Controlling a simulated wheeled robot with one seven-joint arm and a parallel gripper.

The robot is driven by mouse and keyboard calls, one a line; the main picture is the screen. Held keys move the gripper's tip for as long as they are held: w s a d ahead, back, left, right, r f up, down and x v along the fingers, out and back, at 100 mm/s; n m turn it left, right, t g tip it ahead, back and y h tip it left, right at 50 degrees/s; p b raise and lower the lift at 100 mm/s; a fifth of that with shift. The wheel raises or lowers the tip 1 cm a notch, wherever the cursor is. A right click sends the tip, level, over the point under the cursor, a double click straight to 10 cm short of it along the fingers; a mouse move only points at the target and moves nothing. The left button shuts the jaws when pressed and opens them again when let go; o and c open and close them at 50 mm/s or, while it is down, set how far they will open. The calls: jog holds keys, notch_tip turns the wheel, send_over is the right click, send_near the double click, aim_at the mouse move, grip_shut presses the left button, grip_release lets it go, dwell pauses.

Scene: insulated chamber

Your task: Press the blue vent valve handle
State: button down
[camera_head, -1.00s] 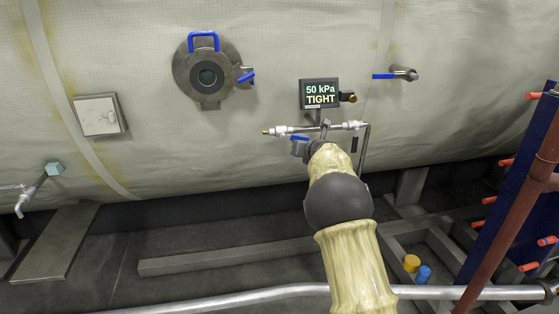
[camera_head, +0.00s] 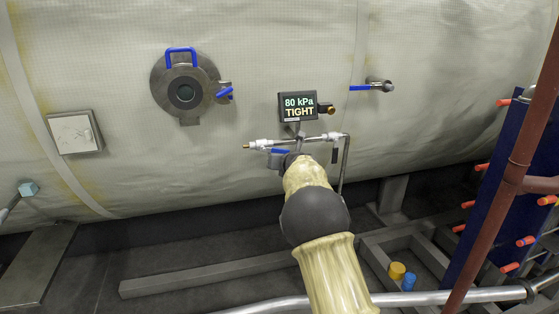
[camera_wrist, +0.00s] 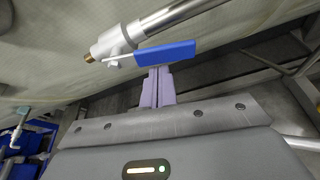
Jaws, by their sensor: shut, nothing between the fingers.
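The blue vent valve handle (camera_wrist: 165,53) lies just beyond my fingertips in the wrist view, below a small pipe with a brass end. In the head view the handle (camera_head: 280,151) shows as a small blue strip under the pipe, beneath the gauge display. My gripper (camera_wrist: 158,72) is shut and empty. Its fingertips are at the handle's lower edge, seemingly touching or very close; contact cannot be told for sure. In the head view my arm hides most of the gripper. The gauge display (camera_head: 298,107) reads "80 kPa TIGHT".
A round hatch (camera_head: 186,92) with blue handles is at upper left. Another blue-handled valve (camera_head: 372,87) sticks out at right. A metal rail (camera_head: 430,297) crosses the front. A rust-red pipe (camera_head: 520,150) and a blue panel (camera_head: 490,190) with orange-red pegs stand at right.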

notch_tip(320, 180, down, 4)
jog(key=b, duration=0.4)
jog(key=b+v, duration=0.2)
jog(key=v, duration=0.8)
jog(key=shift+a, duration=0.35)
jog(key=shift+s, duration=0.1)
